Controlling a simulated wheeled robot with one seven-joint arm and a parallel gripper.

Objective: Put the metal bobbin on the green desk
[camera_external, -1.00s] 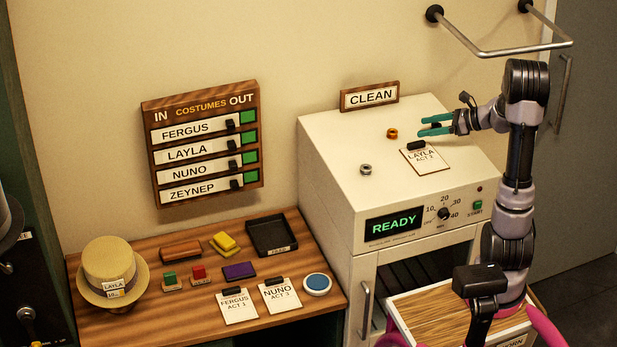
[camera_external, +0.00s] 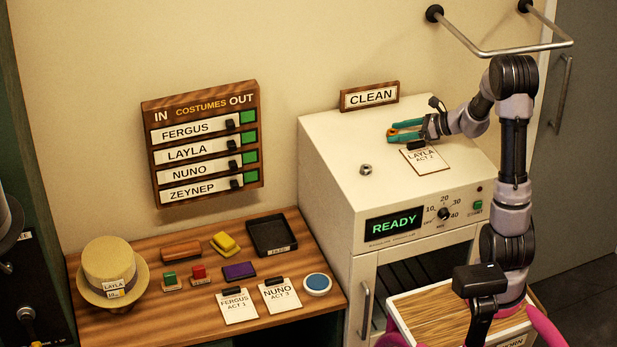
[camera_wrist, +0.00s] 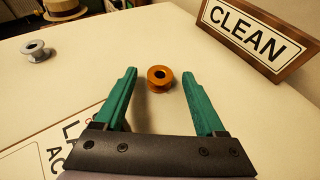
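A silver-grey metal bobbin (camera_external: 365,169) stands on the white top of the cleaning machine, near its left front. It also shows at the upper left in the wrist view (camera_wrist: 35,51). A copper-orange bobbin (camera_wrist: 160,78) lies between my fingertips in the wrist view, with a gap on each side. My gripper (camera_external: 392,131) with green fingers is open, low over the machine top. A desk with a brown wooden top (camera_external: 130,322) stands at the left. I see no green desktop.
The white machine (camera_external: 325,135) carries a LAYLA card (camera_external: 428,161) beside my gripper and a CLEAN sign (camera_external: 369,96) behind. The desk holds a straw hat (camera_external: 108,262), a black tray (camera_external: 272,236), stamps and cards. A metal rail (camera_external: 500,50) hangs above my arm.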

